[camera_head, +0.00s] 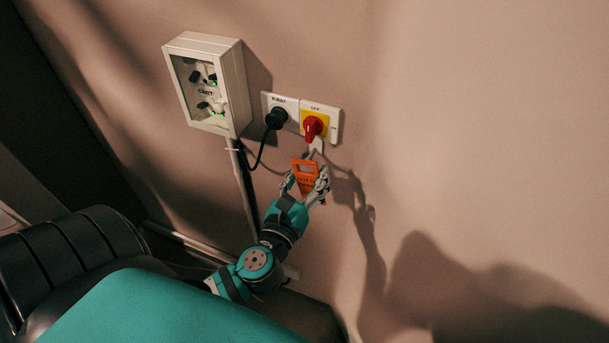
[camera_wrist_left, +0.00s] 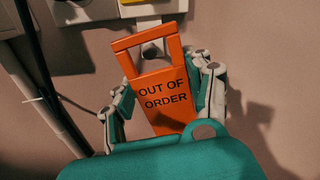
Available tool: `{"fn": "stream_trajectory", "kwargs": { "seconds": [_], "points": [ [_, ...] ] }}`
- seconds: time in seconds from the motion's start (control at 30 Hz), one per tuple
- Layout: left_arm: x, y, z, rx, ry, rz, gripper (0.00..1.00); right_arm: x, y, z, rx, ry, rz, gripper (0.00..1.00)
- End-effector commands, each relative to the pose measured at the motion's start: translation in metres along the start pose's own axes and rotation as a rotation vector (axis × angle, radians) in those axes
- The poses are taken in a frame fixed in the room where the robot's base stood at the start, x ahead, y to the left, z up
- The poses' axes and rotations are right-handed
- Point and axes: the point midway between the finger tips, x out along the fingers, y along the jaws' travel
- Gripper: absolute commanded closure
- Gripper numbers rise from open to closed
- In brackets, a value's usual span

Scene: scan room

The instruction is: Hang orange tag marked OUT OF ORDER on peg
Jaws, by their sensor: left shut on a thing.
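The orange tag (camera_head: 307,184) is held upright in front of the wall, just below the red switch. In the left wrist view the tag (camera_wrist_left: 163,92) reads OUT OF ORDER, leans slightly left and has a rectangular opening at its top. My left gripper (camera_head: 306,181) is shut on the tag's sides, and its fingers flank it in the left wrist view (camera_wrist_left: 166,90). A pale piece (camera_head: 316,145) sticks out under the switch, above the tag; it may be the peg. I cannot tell whether the tag's opening touches it. My right gripper is out of view.
The rotary switch (camera_head: 313,126) is at OFF. Left of it, a black plug (camera_head: 277,118) with a hanging cable sits in the X-RAY socket. A white box (camera_head: 239,85) with plugs hangs further left, a conduit (camera_head: 240,175) below it. The wall to the right is bare.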

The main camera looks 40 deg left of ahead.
Motion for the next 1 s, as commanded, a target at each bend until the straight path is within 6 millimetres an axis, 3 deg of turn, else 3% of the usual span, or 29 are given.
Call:
{"fn": "stream_trajectory", "kwargs": {
  "seconds": [0.5,1.0],
  "points": [
    [0.032,0.001,-0.001,0.001,-0.003,0.000,0.70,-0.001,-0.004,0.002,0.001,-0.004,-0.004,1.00],
    [0.044,0.002,-0.009,0.000,-0.001,0.000,0.70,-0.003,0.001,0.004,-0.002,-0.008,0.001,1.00]
  ]
}}
